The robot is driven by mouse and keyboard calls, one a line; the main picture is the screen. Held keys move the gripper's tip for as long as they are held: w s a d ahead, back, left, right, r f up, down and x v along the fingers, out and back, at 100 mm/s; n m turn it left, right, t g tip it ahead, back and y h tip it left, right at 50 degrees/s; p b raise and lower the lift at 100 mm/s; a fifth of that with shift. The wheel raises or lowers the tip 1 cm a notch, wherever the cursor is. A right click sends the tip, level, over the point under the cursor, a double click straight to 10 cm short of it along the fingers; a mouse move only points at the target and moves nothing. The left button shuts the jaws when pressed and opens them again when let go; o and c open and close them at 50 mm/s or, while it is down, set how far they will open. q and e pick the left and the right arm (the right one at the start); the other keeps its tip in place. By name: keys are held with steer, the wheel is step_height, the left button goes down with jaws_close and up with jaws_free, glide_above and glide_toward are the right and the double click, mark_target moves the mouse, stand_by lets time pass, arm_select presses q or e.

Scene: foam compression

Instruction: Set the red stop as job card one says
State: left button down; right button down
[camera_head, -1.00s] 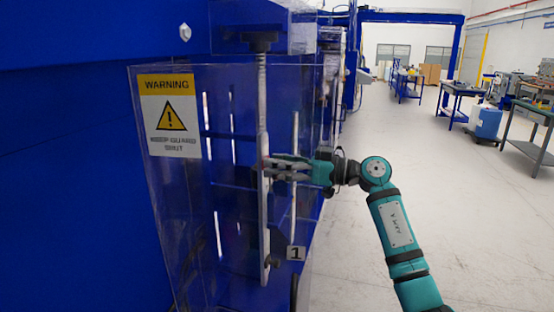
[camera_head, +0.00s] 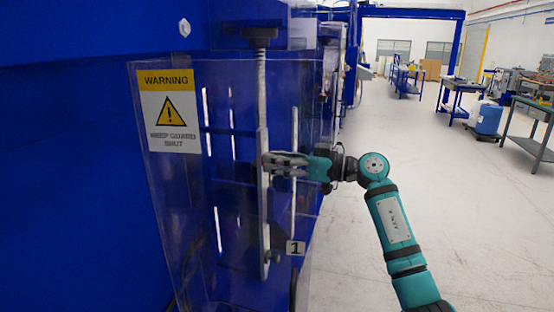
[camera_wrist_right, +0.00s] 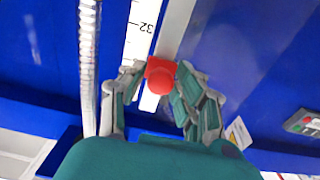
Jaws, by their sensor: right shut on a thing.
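The red stop (camera_wrist_right: 160,76) is between the fingers of my right gripper (camera_wrist_right: 160,93) in the right wrist view. The gripper is shut on it. Beside the stop runs a white scale (camera_wrist_right: 141,28) with black marks; a number that looks like 32 shows upside down. In the head view my right gripper (camera_head: 272,163) reaches in from the right to the upright rail (camera_head: 264,205), and its fingers mostly hide the stop. No job card can be made out. My left gripper is out of view.
A clear guard with a warning sign (camera_head: 169,112) stands left of the rail. A dark knob (camera_head: 260,33) tops the threaded rod. Open floor (camera_head: 465,220) and workbenches lie to the right.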

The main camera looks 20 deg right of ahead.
step_height(320, 180, down, 8)
steer(key=shift+p, duration=0.3)
steer(key=c, duration=1.1)
jaws_free()
steer(key=shift+r, duration=0.1)
steer(key=shift+c, duration=0.2)
steer(key=v, duration=1.2)
